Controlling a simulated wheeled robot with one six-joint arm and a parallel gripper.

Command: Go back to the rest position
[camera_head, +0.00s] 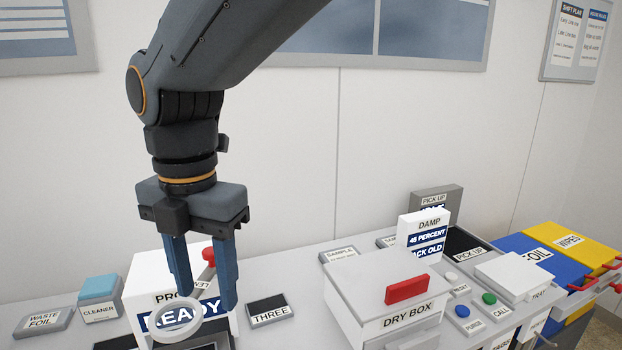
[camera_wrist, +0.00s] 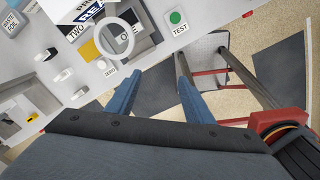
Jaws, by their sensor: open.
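My gripper (camera_head: 207,290) hangs from my arm on the left side of the head view, pointing down, with its two blue fingers apart. Nothing is held between them. In the head view the fingers overlap the white probe unit with the READY display (camera_head: 150,284); I cannot tell from this view alone how far they are from it. The wrist view shows the same two fingers (camera_wrist: 157,93) spread and empty. A pale ring (camera_head: 177,326) is beyond the fingertips, and it also shows in the wrist view (camera_wrist: 103,52).
A dry box (camera_head: 365,290) with a red handle stands right of my gripper. A damp sign (camera_head: 430,225), a tray (camera_head: 515,275) and blue and yellow bins (camera_head: 545,260) are farther right. A cleaner block (camera_head: 100,288) is at left. A red-framed stool (camera_wrist: 210,50) stands on the floor.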

